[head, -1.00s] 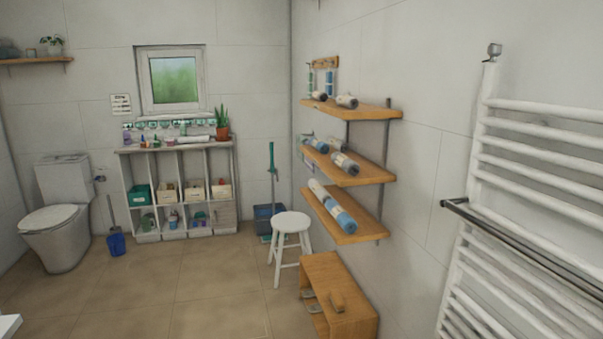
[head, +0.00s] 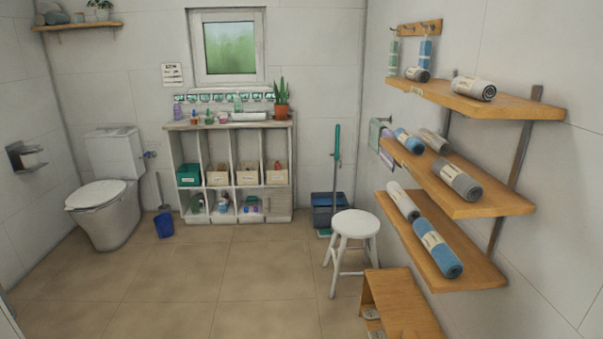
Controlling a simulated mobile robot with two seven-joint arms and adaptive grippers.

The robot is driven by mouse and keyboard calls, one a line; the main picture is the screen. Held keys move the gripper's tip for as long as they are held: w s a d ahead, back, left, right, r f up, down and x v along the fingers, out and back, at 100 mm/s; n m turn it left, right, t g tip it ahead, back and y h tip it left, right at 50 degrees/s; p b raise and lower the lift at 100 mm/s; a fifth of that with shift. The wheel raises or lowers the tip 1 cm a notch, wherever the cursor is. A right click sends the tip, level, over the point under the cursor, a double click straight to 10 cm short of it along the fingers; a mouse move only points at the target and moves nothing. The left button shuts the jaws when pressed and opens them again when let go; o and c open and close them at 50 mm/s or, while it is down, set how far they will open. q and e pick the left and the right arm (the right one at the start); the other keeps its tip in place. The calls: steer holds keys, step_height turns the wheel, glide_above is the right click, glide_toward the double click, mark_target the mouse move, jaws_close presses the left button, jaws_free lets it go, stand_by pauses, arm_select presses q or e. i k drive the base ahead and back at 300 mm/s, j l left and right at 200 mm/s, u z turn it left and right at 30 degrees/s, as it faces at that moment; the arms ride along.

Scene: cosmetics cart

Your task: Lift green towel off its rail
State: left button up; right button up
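A pale green towel (head: 375,135) hangs on the right wall just beyond the middle wooden shelf. A lilac cloth (head: 387,153) hangs close by it, and a small metal rail end (head: 386,120) shows above. The shelf and its rolls partly hide this spot, so I cannot tell how the towel lies over the rail. Another narrow green item (head: 394,54) hangs from a wooden hook board higher up, beside a blue one (head: 425,53). Neither of my grippers is in view.
Three wooden shelves with rolled towels (head: 438,246) jut from the right wall. Below stand a white stool (head: 355,224) and a wooden step (head: 402,306). A white cubby unit (head: 231,218) and toilet (head: 100,209) stand at the back. The tiled floor (head: 180,275) at centre-left is clear.

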mark_target(375, 133)
steer(key=i+u, duration=0.25)
steer(key=i, duration=0.6)
steer(key=i+l+u, duration=0.1)
steer(key=i+u, duration=0.15)
steer(key=i, duration=0.6)
steer(key=i+z, duration=0.1)
steer(key=i, duration=0.5)
steer(key=i+j+z, duration=0.15)
steer(key=i, duration=0.4)
steer(key=i+j+z, duration=0.1)
steer(key=i, duration=0.45)
steer(key=i+j+z, duration=0.1)
steer(key=i+z, duration=0.15)
steer(key=z, duration=0.15)
steer(key=i+j+z, duration=0.2)
steer(key=z, duration=0.2)
steer(key=i+j+z, duration=0.25)
steer(key=z, duration=0.15)
steer(key=i+j+z, duration=0.15)
steer(key=j+z, duration=0.25)
steer(key=i+j+z, duration=0.1)
steer(key=j+z, duration=0.15)
steer(key=z, duration=0.15)
